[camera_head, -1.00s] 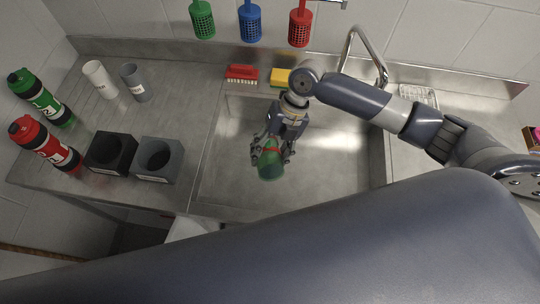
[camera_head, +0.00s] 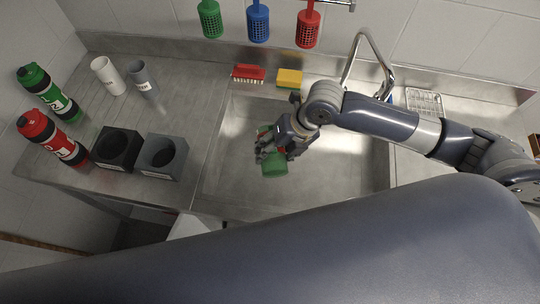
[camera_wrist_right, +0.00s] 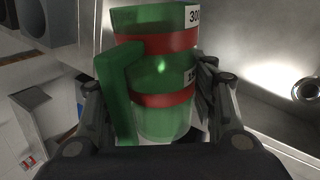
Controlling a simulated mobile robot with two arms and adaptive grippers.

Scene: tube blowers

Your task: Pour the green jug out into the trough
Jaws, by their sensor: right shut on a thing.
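The green jug (camera_head: 274,164) is translucent, with red bands and white number labels. It is above the steel sink basin, the trough (camera_head: 325,178), and looks tilted in the head view. My right gripper (camera_head: 271,150) is shut on the jug. In the right wrist view the jug (camera_wrist_right: 160,75) sits between the fingers, its green handle (camera_wrist_right: 117,95) towards the left finger. The fingers cover part of the jug in the head view. I cannot tell whether liquid is in it or flowing out. My left gripper is not in view.
A black block holder (camera_head: 117,148) and a grey one (camera_head: 161,157) stand left of the basin. Behind them are white and grey cups, with green and red bottles further left. A red brush (camera_head: 248,73), yellow sponge (camera_head: 289,78) and tap (camera_head: 369,50) line the back.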

